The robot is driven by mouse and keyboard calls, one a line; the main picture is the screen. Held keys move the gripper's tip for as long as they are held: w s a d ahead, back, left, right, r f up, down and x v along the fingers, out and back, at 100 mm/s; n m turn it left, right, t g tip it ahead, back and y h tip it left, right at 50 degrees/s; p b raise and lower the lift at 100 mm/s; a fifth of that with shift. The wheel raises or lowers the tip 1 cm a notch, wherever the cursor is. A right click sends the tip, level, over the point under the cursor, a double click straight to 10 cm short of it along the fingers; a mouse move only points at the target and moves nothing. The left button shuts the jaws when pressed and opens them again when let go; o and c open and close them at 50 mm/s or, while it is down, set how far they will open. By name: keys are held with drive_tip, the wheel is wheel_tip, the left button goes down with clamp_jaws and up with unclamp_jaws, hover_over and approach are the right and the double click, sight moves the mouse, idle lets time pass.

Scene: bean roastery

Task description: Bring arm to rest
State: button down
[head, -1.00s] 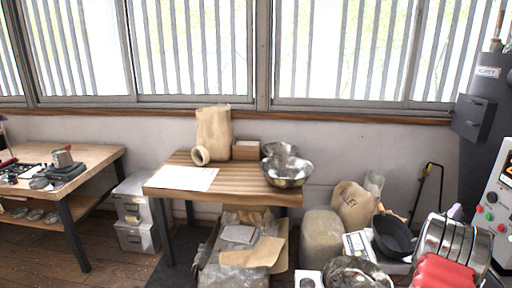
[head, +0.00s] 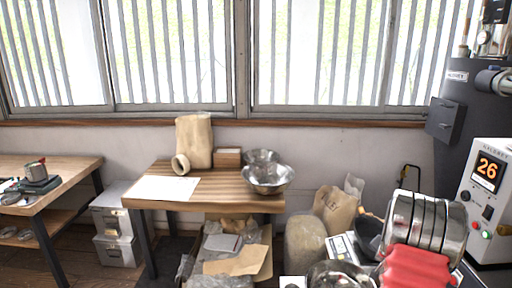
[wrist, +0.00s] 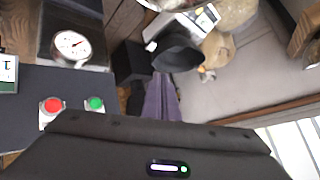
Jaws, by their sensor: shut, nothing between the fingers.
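My gripper (wrist: 163,98) shows in the wrist view as two narrow purple fingers. They lie side by side, shut, with nothing between them. Its dark body with a small lit strip fills the bottom of that view. The fingers appear over the floor area beside a black pan (wrist: 178,54). My fingers are hidden there.
A control panel (head: 488,190) reading 26 stands close right of my arm. A wooden table (head: 215,192) holds paper, a bag and metal bowls (head: 267,180). Sacks (head: 338,208) crowd the floor. A gauge (wrist: 72,45) and red and green buttons are left in the wrist view.

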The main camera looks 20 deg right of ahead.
drive_tip(key=a+r+n+g+y, duration=0.1)
drive_tip(key=a+r+n+y, duration=0.25)
drive_tip(key=a, duration=1.15)
drive_tip(key=a+r+n+g+y, duration=0.15)
drive_tip(key=a+r+n, duration=0.3)
drive_tip(key=a, duration=0.95)
drive_tip(key=s+a+r+n+t+y, duration=0.1)
drive_tip(key=s+a+r+n, duration=0.2)
drive_tip(key=a, duration=0.8)
drive_tip(key=s+a+r+n+y, duration=0.1)
drive_tip(key=s+a+r+n, duration=0.2)
drive_tip(key=s+a+r, duration=0.3)
drive_tip(key=s+a+r+n+t+y, duration=0.1)
drive_tip(key=s+a+r+n, duration=0.2)
drive_tip(key=a, duration=1.3)
wheel_tip(320, 180, up, 3)
drive_tip(key=s, duration=0.2)
drive_tip(key=shift+s+a+r+t, duration=0.2)
drive_tip(key=shift+s+a+t, duration=0.1)
drive_tip(key=shift+t, duration=0.05)
drive_tip(key=shift+d, duration=0.1)
